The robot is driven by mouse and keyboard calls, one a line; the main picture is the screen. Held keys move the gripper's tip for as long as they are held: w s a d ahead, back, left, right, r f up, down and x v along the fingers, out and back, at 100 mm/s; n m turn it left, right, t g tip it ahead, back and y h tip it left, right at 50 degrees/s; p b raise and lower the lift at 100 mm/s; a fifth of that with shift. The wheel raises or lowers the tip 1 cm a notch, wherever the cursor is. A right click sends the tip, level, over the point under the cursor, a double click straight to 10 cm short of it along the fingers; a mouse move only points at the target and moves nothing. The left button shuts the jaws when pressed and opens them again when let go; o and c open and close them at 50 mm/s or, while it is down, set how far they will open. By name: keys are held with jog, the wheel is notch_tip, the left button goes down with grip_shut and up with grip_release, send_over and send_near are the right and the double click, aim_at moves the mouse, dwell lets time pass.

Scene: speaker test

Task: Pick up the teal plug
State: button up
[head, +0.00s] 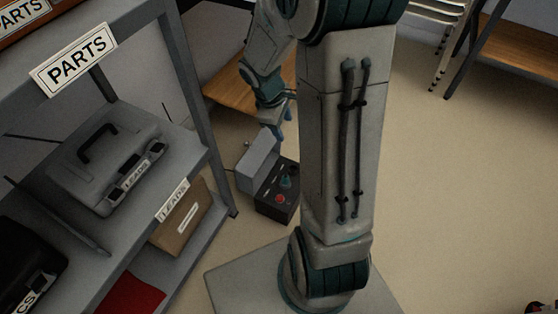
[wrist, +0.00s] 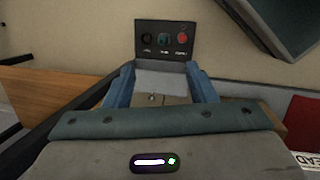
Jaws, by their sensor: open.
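The teal plug (head: 287,181) stands on the dark top panel of a small tester box (head: 272,207) on the floor, beside the shelf. In the wrist view the teal plug (wrist: 164,40) shows small on the black panel (wrist: 178,25), between a black round spot and a red one. My gripper (head: 279,130) is above the box, its fingers pointing down. In the wrist view my gripper (wrist: 162,74) has its two blue fingers apart, with a grey surface seen between them. Nothing is held. The plug lies beyond the fingertips, apart from them.
The box's grey raised lid (head: 258,160) stands at its left, near my gripper. A metal shelf (head: 222,165) rises at the left, bearing a grey case (head: 105,160) and a brown box (head: 181,220). A wooden bench (head: 240,88) stands behind.

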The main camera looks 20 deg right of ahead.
jog(key=w+d+f+n, duration=0.3)
jog(key=f, duration=0.2)
jog(key=n+y+p, duration=0.1)
jog(key=n+p, duration=0.1)
jog(key=n, duration=0.2)
send_over(287, 176)
notch_tip(287, 176, down, 9)
jog(key=f+n, duration=0.1)
jog(key=f, duration=0.5)
jog(key=f+n+y+b, duration=0.1)
jog(key=f+n, duration=0.1)
jog(key=f, duration=0.5)
jog(key=f+n+y+b, duration=0.1)
jog(key=f+n, duration=0.1)
jog(key=f, duration=0.4)
jog(key=shift+w+a+f, duration=0.15)
jog(key=shift+w+a, duration=0.1)
jog(key=shift+a, duration=0.1)
jog(key=f+b, duration=0.1)
jog(key=f, duration=0.3)
jog(key=f+b, duration=0.1)
jog(key=f, duration=0.1)
jog(key=shift+s+d+f+b, duration=0.2)
jog(key=shift+s+d+b, duration=0.05)
jog(key=shift+b, duration=0.1)
jog(key=c, duration=1.1)
